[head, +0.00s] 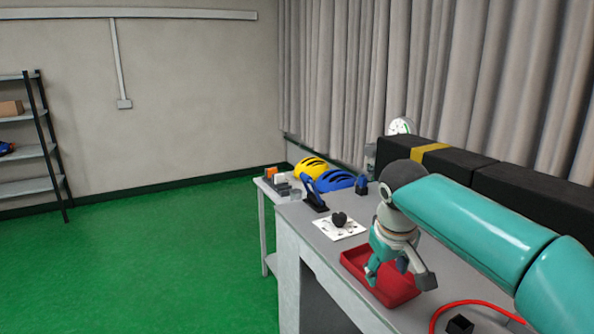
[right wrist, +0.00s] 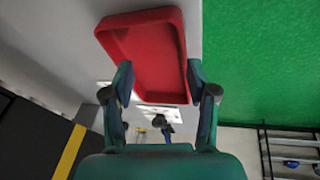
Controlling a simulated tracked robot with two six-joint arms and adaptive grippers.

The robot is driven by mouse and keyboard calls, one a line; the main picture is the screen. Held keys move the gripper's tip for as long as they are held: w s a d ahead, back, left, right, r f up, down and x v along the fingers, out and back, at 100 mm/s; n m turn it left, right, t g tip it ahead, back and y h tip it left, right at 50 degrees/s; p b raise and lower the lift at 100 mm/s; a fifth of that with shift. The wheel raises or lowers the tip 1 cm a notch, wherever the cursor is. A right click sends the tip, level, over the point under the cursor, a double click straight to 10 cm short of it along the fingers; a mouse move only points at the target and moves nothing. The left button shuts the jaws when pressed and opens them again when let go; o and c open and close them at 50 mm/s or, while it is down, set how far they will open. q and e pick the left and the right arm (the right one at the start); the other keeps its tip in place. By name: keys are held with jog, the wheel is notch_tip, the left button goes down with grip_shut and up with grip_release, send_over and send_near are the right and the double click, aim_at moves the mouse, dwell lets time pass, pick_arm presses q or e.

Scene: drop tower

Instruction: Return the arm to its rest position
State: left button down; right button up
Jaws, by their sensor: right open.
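My right arm (head: 480,222) is teal and comes in from the right in the head view, reaching over the grey table. My right gripper (head: 398,277) hangs above the red tray (head: 352,262), with its fingers apart. In the right wrist view the gripper (right wrist: 160,95) is open, with nothing between its fingers, and the red tray (right wrist: 145,20) lies beyond the fingertips. The visible part of the tray looks empty; the gripper hides some of it in the head view. My left gripper is in neither view.
A white sheet with a dark object (head: 340,219) lies behind the tray. A yellow helmet (head: 311,167) and a blue helmet (head: 334,180) sit farther back. A long black case (head: 455,166) lines the table's right side. A red cable (head: 470,303) lies in front. Green floor is open at left.

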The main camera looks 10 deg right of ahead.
jog(key=w+a+f+n+t, duration=0.1)
jog(key=w+a+f+n, duration=0.1)
jog(key=w+a+n, duration=0.3)
jog(key=w+a+f+n+t, duration=0.1)
jog(key=a+f+n, duration=0.1)
jog(key=a, duration=0.4)
jog(key=s+a+f+g+y+p, duration=0.1)
jog(key=s+a+f+y+p, duration=0.1)
jog(key=f, duration=0.6)
jog(key=s+a+f+g+y+p, duration=0.1)
jog(key=a+f, duration=0.1)
jog(key=f, duration=0.7)
jog(key=s+a+f+m+g+y+p, duration=0.1)
jog(key=s+f+m+g+y+p, duration=0.3)
jog(key=s+f, duration=0.9)
jog(key=s+f+m, duration=0.2)
jog(key=s+m, duration=0.1)
jog(key=s, duration=0.4)
jog(key=s+d+f+m+t+h, duration=0.1)
jog(key=s+f+m, duration=0.1)
jog(key=s, duration=0.6)
jog(key=shift+m, duration=0.6)
jog(key=shift+w, duration=0.15)
jog(key=shift+d+f, duration=0.1)
jog(key=shift+f, duration=0.05)
